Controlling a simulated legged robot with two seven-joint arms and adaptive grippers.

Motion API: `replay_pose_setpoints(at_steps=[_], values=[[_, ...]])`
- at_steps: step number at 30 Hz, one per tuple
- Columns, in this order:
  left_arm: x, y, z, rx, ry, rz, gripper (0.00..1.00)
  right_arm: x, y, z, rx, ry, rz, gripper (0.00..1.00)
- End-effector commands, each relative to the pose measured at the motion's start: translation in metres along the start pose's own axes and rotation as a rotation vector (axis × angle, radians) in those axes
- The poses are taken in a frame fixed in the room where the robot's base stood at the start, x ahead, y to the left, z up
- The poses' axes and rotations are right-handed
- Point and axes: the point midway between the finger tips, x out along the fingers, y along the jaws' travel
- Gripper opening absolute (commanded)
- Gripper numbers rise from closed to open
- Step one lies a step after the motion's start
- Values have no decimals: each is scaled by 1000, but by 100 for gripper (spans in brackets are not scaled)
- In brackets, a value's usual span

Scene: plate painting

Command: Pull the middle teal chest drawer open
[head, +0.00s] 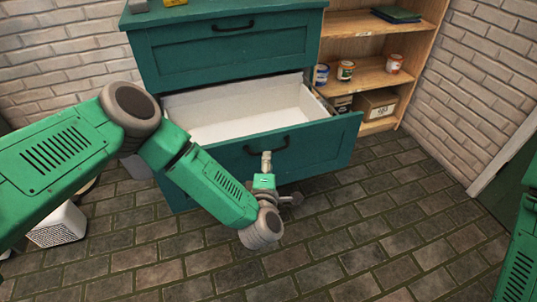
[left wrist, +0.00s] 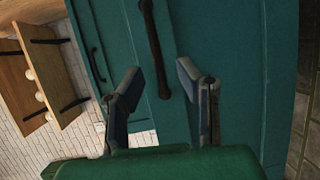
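The teal chest (head: 150,66) stands against the back wall. The drawer below its closed upper drawer is pulled well out, showing a white, empty-looking interior (head: 240,112). I take it as the middle drawer; its teal front (head: 322,142) carries a dark bar handle (head: 281,143). My left gripper (head: 266,160) is at this handle, below and in front of it. In the left wrist view the two fingers (left wrist: 158,72) are spread apart, with the dark handle (left wrist: 153,45) running between their tips. Contact cannot be told. My right gripper is not in view.
A closed drawer with a dark handle (head: 233,25) is above. A wooden shelf (head: 365,75) with cans and boxes stands right of the chest, close to the open drawer's corner. The brick floor in front is clear.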

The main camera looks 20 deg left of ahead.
Motion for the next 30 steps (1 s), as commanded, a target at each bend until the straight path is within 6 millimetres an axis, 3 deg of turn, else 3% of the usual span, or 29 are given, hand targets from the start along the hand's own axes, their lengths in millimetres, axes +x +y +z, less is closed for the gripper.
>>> replay_pose_setpoints(at_steps=[6, 12, 30], values=[[-45, -1, 0, 0, -2, -4, 30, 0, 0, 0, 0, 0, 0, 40], [-66, -2, 0, 1, 0, -4, 30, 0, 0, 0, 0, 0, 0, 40], [-70, -2, 1, 7, -7, -7, 30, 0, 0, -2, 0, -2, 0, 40]])
